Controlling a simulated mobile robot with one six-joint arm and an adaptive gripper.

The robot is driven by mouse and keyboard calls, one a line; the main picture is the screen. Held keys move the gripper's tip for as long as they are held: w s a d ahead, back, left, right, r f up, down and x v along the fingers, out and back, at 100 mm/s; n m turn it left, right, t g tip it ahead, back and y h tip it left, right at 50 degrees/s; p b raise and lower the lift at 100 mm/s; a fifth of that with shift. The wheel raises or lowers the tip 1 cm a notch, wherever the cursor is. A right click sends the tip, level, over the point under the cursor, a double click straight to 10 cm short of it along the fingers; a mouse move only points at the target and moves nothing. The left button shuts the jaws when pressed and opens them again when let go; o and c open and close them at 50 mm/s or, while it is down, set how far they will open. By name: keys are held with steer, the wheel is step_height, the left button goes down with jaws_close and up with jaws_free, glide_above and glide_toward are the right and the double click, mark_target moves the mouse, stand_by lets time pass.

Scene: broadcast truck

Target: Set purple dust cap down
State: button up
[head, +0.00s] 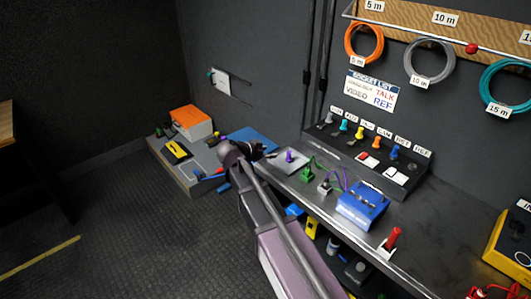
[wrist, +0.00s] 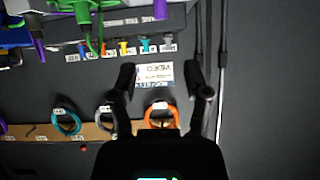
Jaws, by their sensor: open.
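A small purple piece, which looks like the purple dust cap (head: 290,156), stands upright on a pale square plate (head: 297,165) at the left end of the bench. A purple tip (wrist: 160,9) shows at the top edge of the wrist view; I cannot tell for sure that it is the same piece. My gripper (head: 270,149) is just left of the plate, apart from the purple piece. In the wrist view my gripper (wrist: 165,84) has its fingers spread wide with nothing between them.
A green connector (head: 307,175), a blue box (head: 362,205) and a red-handled lever (head: 390,242) stand along the bench. A sloped panel (head: 375,158) with coloured connectors is behind them. A low table (head: 190,176) at left holds an orange-topped box (head: 190,121). Open floor lies front left.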

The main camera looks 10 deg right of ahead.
steer(key=s+d+f+n+g+y, duration=0.2)
steer(key=s+f+n+y, duration=0.1)
steer(key=s, duration=0.4)
steer(key=s+d+f+n+g+y, duration=0.3)
steer(key=s+n, duration=0.1)
steer(key=s, duration=0.4)
steer(key=s+d+f+n+g+y, duration=0.2)
steer(key=s+d+f+n+y, duration=0.1)
steer(key=s, duration=0.5)
steer(key=shift+d+f+n+y, duration=0.2)
steer(key=shift+f+n+y, duration=0.2)
steer(key=shift+n+y, duration=0.15)
